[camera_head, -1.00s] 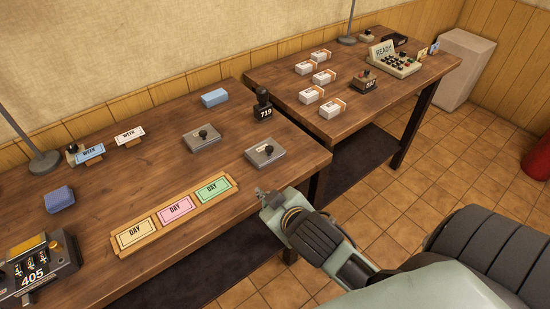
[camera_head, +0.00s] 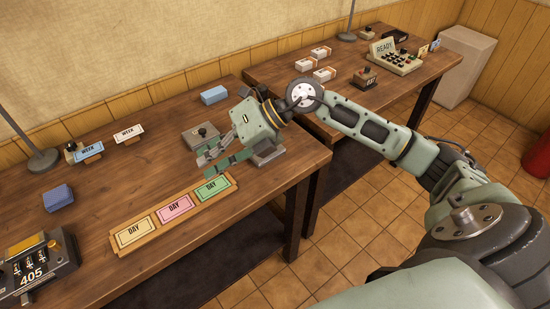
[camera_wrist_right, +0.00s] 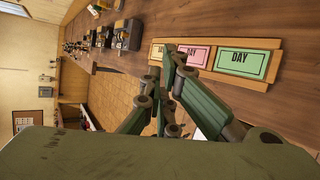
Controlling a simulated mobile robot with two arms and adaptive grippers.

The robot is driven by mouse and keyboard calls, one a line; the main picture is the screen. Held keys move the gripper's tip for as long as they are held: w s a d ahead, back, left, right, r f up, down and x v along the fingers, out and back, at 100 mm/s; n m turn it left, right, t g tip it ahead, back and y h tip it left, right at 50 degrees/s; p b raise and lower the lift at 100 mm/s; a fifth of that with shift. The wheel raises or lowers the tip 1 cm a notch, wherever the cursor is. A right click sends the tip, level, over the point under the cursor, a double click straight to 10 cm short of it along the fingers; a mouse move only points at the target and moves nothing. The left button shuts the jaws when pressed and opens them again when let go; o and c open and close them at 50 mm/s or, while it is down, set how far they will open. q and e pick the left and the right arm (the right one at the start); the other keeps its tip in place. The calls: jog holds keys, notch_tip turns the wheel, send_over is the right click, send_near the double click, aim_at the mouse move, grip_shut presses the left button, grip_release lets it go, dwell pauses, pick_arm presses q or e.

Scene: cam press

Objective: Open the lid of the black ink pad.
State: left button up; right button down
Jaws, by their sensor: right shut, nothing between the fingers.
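Two grey metal boxes with black knobs on their lids sit on the near table; I cannot tell which is the black ink pad. The far box (camera_head: 194,140) looks closed and stands just behind my gripper. The near box (camera_head: 269,156) is mostly hidden under my right wrist, with only its edge showing. My right gripper (camera_head: 206,167) is shut and empty, pointing left above the table between the boxes and the green DAY card. My left gripper is not in view.
A wooden tray (camera_head: 150,247) of several DAY cards lies in front of the gripper. A numbered stamp device (camera_head: 35,270) stands at the left. The table's middle is clear.

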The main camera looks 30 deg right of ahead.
jog(key=d+f+m+g+h, duration=0.3)
jog(key=d+h, duration=0.5)
jog(key=d, duration=1.2)
jog(key=shift+n+t, duration=0.7)
jog(key=shift+t, duration=0.1)
jog(key=p+x, duration=0.2)
jog(key=x, duration=0.7)
jog(key=shift+s+f+p, duration=0.1)
jog(key=shift+f+p, duration=0.2)
jog(key=shift+f, duration=0.15)
jog(key=shift+r, duration=0.2)
jog(key=shift+r+g, duration=0.2)
jog(key=shift+g, duration=0.2)
